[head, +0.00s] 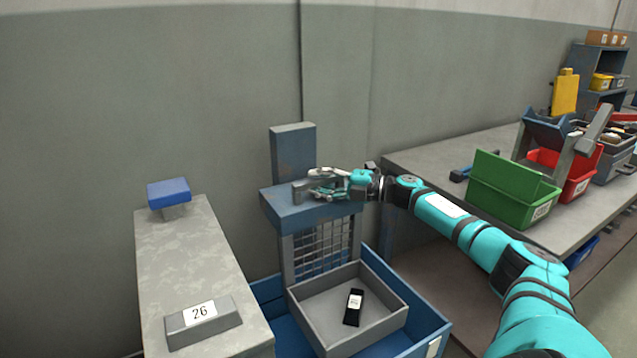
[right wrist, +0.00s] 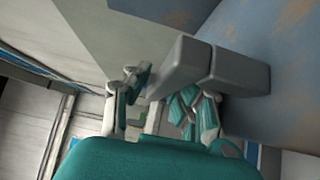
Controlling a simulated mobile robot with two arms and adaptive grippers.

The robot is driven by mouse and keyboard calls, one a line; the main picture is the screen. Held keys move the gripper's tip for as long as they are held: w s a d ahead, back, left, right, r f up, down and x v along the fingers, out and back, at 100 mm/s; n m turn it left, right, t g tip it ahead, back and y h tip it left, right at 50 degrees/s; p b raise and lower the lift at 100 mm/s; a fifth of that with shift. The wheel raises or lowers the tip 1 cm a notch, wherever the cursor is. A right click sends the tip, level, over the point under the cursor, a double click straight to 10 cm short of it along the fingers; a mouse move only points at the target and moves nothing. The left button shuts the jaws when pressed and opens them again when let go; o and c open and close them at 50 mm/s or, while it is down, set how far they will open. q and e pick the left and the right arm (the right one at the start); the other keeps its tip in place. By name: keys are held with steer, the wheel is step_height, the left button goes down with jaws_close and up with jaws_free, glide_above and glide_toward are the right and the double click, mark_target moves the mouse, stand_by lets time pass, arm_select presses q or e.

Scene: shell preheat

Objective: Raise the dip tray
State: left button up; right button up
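The grey dip tray (head: 386,321) sits low inside a blue bin (head: 432,335). A black item with a white label (head: 353,307) lies in it. A grey mesh panel (head: 322,248) stands behind the tray, under a blue crosspiece (head: 285,213). A grey handle (head: 299,192) is at the top of the crosspiece, and it shows in the right wrist view (right wrist: 205,65). My right gripper (head: 322,185) is at this handle; its fingers are spread to either side of the handle's near end. Whether they press on it cannot be told. My left gripper is not in view.
A narrow grey counter (head: 190,255) with a blue-topped block (head: 169,193) and a "26" sign (head: 203,320) stands left of the bin. At right, a workbench (head: 435,165) holds green (head: 512,190) and red (head: 570,172) bins. A wall is close behind.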

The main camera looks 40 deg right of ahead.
steer(key=shift+o, duration=0.4)
steer(key=shift+r, duration=0.2)
steer(key=shift+s+d+f, duration=0.15)
steer(key=shift+s, duration=0.1)
steer(key=v, duration=1.1)
steer(key=shift+s, duration=0.2)
steer(key=shift+d, duration=0.1)
stand_by(0.7)
